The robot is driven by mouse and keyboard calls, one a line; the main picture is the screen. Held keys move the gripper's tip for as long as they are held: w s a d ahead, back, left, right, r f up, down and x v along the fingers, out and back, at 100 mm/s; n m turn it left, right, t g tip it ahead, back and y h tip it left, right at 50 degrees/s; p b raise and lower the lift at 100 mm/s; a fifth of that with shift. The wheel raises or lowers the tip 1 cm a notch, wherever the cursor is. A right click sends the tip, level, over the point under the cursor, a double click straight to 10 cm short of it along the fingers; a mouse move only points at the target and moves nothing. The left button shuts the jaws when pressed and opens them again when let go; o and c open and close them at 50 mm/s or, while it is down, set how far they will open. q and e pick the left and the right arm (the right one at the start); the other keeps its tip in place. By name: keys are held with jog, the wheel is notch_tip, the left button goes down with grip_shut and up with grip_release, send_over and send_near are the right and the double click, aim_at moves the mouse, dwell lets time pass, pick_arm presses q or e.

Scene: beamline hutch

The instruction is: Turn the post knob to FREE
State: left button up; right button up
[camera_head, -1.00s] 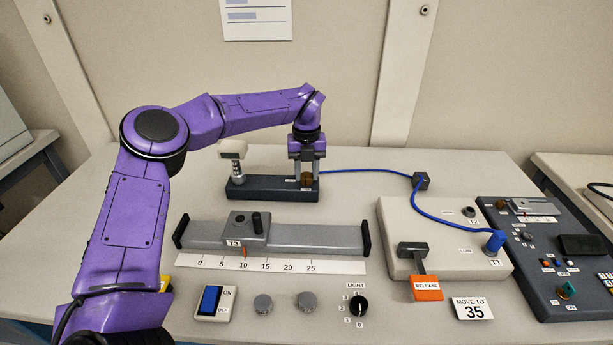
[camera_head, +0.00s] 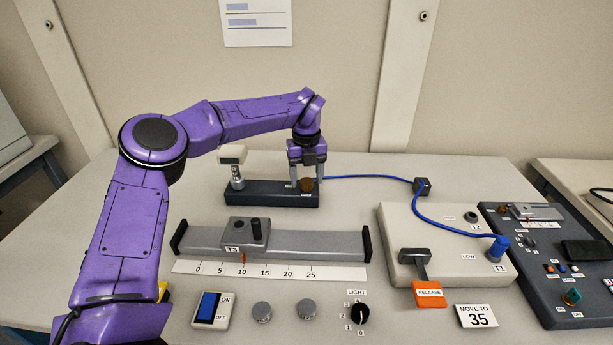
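The brown round post knob (camera_head: 306,185) sits on the front of the dark grey block (camera_head: 262,200) at the back of the table. Small labels are beside and below the knob, too small to read surely. A pale-headed metal post (camera_head: 237,172) stands at the block's left end. My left gripper (camera_head: 307,177) points down at the knob, its fingers spread open to either side with gaps between them and the knob. Which way the knob points is too small to tell surely. My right gripper is not in view.
A grey rail (camera_head: 310,242) with a T3 slider (camera_head: 245,233) and scale lies in front. A blue cable (camera_head: 365,177) runs right to a white box (camera_head: 460,222). A switch (camera_head: 212,309) and a black LIGHT dial (camera_head: 360,314) are near the front.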

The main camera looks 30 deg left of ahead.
aim_at(306, 180)
pick_arm(q)
notch_tip(306, 180, up, 10)
jog(key=shift+r, duration=0.25)
dwell(0.3)
dwell(0.3)
